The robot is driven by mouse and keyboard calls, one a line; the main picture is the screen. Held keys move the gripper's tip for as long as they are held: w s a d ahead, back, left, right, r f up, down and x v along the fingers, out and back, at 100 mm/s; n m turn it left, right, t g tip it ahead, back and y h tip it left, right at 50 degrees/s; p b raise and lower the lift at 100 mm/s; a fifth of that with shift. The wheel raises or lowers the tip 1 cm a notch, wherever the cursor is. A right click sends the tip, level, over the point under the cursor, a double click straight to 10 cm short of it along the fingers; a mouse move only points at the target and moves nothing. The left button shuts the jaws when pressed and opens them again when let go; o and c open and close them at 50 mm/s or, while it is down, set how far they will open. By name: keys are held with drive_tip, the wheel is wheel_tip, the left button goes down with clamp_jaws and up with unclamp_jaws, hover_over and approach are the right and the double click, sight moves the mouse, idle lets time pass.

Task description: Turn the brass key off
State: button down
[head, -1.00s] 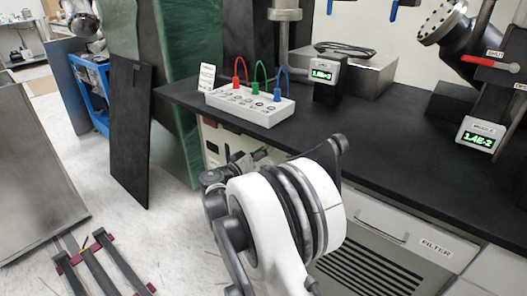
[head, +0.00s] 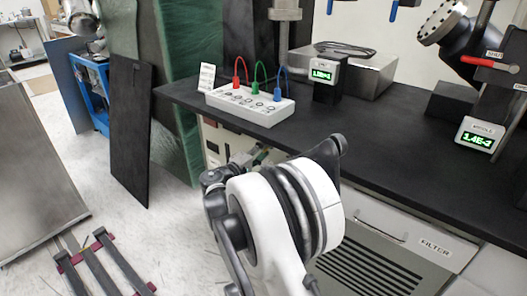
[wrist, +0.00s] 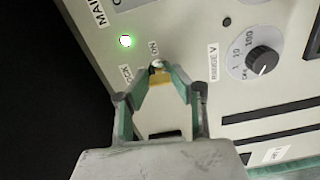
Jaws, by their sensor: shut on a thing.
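The brass key (wrist: 158,77) sits in a lock on a pale control panel in the wrist view. Its lower part shows between my fingertips, below a silvery round piece. Labels reading "LOCK" and "ON" are beside it. My gripper (wrist: 163,74) is shut on the key, one finger on each side. In the head view my gripper (head: 252,157) is at the cabinet front under the bench edge, and the key is hidden there by my arm.
A green lamp (wrist: 125,41) is lit on the panel. A black range dial (wrist: 262,60) is right of the key. The black bench top (head: 390,135) overhangs the cabinet, with a white box (head: 250,105) carrying coloured leads. A dark board (head: 130,130) leans at left.

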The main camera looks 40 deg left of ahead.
drive_tip(key=shift+n, duration=0.6)
drive_tip(key=c, duration=1.5)
unclamp_jaws()
drive_tip(key=shift+s, duration=0.1)
drive_tip(key=s, duration=1.1)
drive_tip(key=shift+s+a, duration=0.1)
drive_tip(key=shift+s, duration=0.3)
